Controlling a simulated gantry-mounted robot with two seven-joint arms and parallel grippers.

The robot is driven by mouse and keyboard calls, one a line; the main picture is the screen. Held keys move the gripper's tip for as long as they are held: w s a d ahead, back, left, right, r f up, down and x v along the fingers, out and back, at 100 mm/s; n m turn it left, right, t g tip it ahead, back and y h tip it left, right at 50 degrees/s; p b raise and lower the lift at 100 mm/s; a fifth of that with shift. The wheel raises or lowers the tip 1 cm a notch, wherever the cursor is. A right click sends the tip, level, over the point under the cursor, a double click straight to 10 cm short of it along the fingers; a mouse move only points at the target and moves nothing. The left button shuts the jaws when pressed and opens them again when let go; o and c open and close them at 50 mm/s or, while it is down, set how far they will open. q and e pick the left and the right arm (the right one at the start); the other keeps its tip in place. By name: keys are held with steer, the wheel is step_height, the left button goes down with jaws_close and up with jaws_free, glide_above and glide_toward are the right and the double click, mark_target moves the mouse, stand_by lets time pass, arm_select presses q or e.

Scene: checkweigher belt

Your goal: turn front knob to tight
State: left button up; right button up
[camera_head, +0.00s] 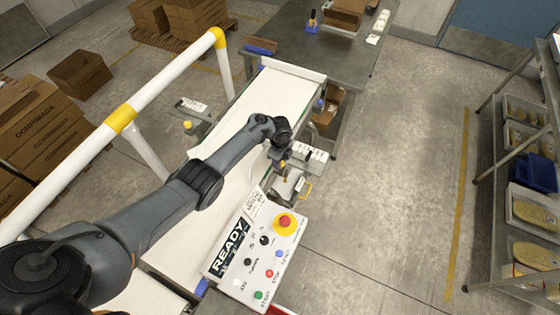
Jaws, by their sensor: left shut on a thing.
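My left arm reaches across the white conveyor belt (238,125) from the lower left. Its gripper (283,172) points down at the bracket on the belt's near right side, just beyond the control panel. It is shut on the front knob (283,164), of which only a small yellowish part shows; the fingers and wrist hide most of it. I cannot tell how the knob is turned. A similar yellow knob (187,125) sits on the bracket across the belt. My right gripper is not in view.
The control panel (241,286), with a red stop button (285,222) and a READY display, stands close to the gripper. A white and yellow rail (120,118) runs at left. A rack of trays (484,190) stands at right. The floor between is clear.

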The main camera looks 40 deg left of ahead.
arm_select(q)
steer(key=m+b, duration=0.1)
steer(key=m, duration=0.2)
steer(key=shift+f+m, duration=0.1)
steer(key=shift+m, duration=0.2)
steer(key=m+b, duration=0.2)
steer(key=m, duration=0.1)
steer(key=shift+m, duration=0.3)
steer(key=o, duration=1)
steer(key=shift+o, duration=0.2)
